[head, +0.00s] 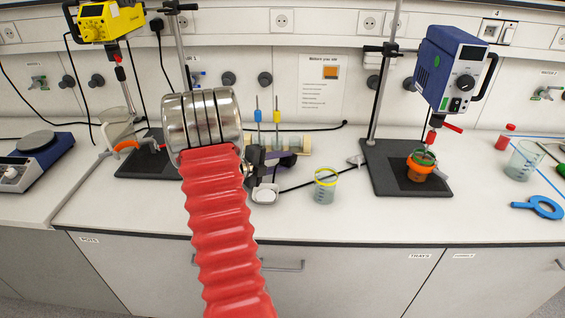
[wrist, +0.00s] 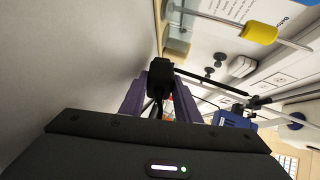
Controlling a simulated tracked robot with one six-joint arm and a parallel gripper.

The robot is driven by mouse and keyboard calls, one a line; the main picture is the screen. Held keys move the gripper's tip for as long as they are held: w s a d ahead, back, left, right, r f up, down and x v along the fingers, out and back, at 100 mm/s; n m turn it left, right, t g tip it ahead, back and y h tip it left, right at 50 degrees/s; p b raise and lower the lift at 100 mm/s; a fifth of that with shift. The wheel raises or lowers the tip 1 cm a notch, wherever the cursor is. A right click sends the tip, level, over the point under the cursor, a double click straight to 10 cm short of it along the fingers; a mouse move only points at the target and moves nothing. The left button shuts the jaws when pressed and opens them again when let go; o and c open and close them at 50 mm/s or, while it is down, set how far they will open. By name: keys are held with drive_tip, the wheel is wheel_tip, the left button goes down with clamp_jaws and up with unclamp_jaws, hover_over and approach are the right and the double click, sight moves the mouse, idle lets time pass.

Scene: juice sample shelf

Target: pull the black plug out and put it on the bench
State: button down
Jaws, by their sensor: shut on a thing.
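My gripper (head: 288,161) is low over the bench, left of the glass beaker with the yellow rim. In the wrist view its purple jaws (wrist: 160,98) are shut on a black plug (wrist: 160,74). No socket shows right beside this plug, so it looks out of the wall. A thin black cable (head: 312,183) runs from near the jaws toward the right-hand stand.
The beaker (head: 325,187) stands just right of my gripper. A rack with yellow and blue-topped rods (head: 304,144) is behind it. The blue stirrer (head: 450,70) hangs over an orange-ringed vessel (head: 419,170). Another black plug (head: 157,24) sits in the wall. The front bench strip is clear.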

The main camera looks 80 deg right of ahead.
drive_tip(key=c, duration=1.4)
unclamp_jaws()
drive_tip(key=shift+o, duration=0.7)
drive_tip(key=shift+a+f, duration=0.1)
drive_tip(key=shift+f, duration=0.05)
drive_tip(key=shift+w+a, duration=0.45)
drive_tip(key=v, duration=1.2)
drive_tip(key=shift+a+r, duration=0.15)
drive_tip(key=shift+r, duration=0.3)
